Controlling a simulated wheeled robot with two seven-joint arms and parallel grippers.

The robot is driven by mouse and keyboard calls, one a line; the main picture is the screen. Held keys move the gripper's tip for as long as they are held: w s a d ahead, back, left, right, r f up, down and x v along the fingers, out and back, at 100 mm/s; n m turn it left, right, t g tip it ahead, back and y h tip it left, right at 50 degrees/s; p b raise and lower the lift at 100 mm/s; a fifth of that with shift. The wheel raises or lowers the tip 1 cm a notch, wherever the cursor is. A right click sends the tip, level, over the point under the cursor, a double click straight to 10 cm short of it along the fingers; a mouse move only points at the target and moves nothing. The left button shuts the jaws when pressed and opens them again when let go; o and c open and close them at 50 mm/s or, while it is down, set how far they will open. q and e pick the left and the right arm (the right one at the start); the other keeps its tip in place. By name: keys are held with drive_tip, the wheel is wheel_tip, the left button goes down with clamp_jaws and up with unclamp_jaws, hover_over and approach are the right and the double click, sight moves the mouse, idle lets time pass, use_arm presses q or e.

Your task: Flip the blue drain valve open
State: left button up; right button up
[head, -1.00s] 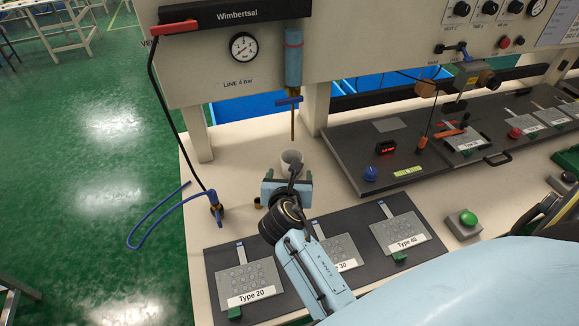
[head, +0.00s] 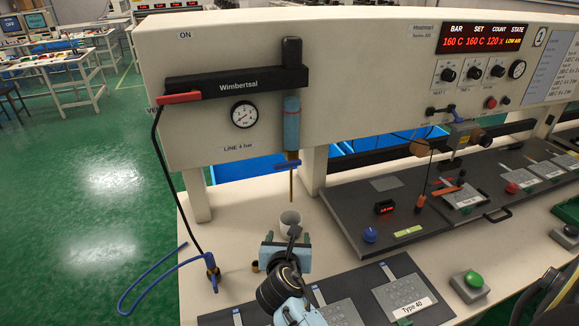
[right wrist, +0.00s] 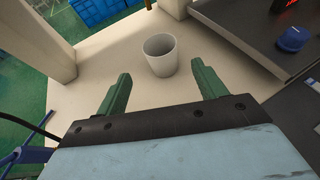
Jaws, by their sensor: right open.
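The blue drain valve lever (head: 288,164) lies crosswise under the light blue filter bowl (head: 291,125). A thin brass tube (head: 292,185) hangs below it. A light grey cup (head: 290,221) stands on the bench under the tube; it also shows in the right wrist view (right wrist: 160,55). My right gripper (head: 287,246) is in front of the cup and well below the lever. In the right wrist view its green fingers (right wrist: 160,72) are apart with nothing between them, and the cup is beyond the tips. The lever is out of that view. My left gripper is not in view.
A pressure gauge (head: 243,114) is left of the bowl. A dark plate (head: 360,285) with keypad films lies in front. The display (head: 480,39) reads LOW AIR.

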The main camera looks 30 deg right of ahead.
drive_tip(key=shift+s+d+r+b, duration=0.1)
drive_tip(key=shift+d+b, duration=0.25)
drive_tip(key=shift+b, duration=0.15)
drive_tip(key=c, duration=0.5)
drive_tip(key=r+t+b, duration=0.1)
drive_tip(key=b, duration=0.1)
drive_tip(key=s+d+r+n+t+b, duration=0.1)
drive_tip(key=t, duration=0.1)
drive_tip(key=s+r+t+b, duration=0.1)
drive_tip(key=b, duration=0.1)
drive_tip(key=shift+d+r+t+b, duration=0.25)
drive_tip(key=shift+d+t+b, duration=0.05)
drive_tip(key=shift+d+b, duration=0.05)
drive_tip(key=c, duration=0.9)
drive_tip(key=s+r+n+t+y+b, duration=0.1)
drive_tip(key=s+a+r+n+t+b, duration=0.1)
drive_tip(key=r+b, duration=0.1)
drive_tip(key=s+a+r+n+t+y+b, duration=0.1)
drive_tip(key=t, duration=0.1)
drive_tip(key=shift+s+a+r+y, duration=0.15)
drive_tip(key=shift+s+a+y, duration=0.1)
drive_tip(key=shift+y, duration=0.05)
clamp_jaws()
drive_tip(key=shift+s+a+r+n+t+y+b, duration=0.2)
drive_tip(key=shift+a+r+n+t+y+b, duration=0.1)
drive_tip(key=shift+r+y+b, duration=0.1)
